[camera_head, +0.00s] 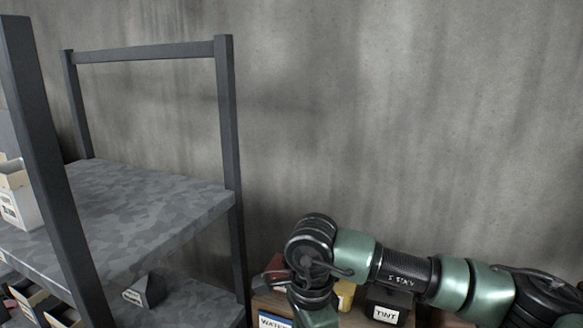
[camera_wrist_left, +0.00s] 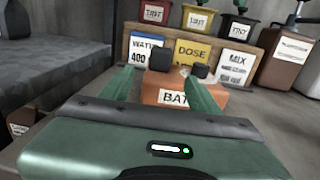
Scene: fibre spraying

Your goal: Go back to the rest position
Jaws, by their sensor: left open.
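My left gripper (camera_wrist_left: 163,78) shows in the left wrist view with its two green fingers apart. It is open. An orange box (camera_wrist_left: 152,97) with a white label starting "BAT" lies beyond and between the fingers; its lower part is hidden by my gripper body, and I cannot tell whether they touch. In the head view, a green and black arm of mine reaches in from the right edge and bends down at the bottom middle. No gripper shows there. My right gripper is in neither view.
A grey shelf rack (camera_head: 130,205) stands at left in the head view. In the left wrist view, a wooden stand carries cards for water (camera_wrist_left: 146,52), dose (camera_wrist_left: 190,52) and mix (camera_wrist_left: 236,70), with several small bins behind. A concrete wall (camera_head: 400,110) closes the back.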

